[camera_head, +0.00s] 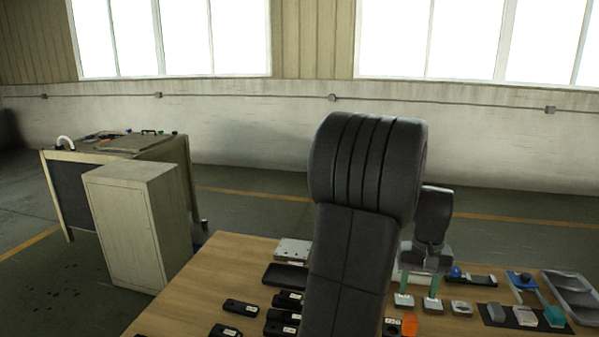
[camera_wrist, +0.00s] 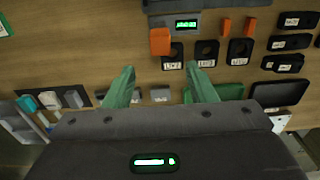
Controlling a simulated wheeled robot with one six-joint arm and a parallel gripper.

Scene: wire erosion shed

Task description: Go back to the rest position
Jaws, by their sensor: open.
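My gripper (camera_head: 419,288) is above the wooden table (camera_head: 225,262) in the head view, partly behind my dark arm. In the wrist view my gripper (camera_wrist: 161,84) shows two green fingers spread apart. Nothing is held between them. Small grey blocks (camera_wrist: 159,95) lie on the table beneath and beyond the fingers. An orange block (camera_wrist: 160,42) stands at a black holder with a round hole, ahead of the fingers and apart from them.
A device with a green display (camera_wrist: 187,24) lies beyond the holders. Black trays (camera_head: 240,307) lie left of my arm. A grey tray (camera_head: 572,291) and a teal block (camera_head: 554,316) are at the right. A cabinet (camera_head: 125,225) and a workbench (camera_head: 178,157) stand left of the table.

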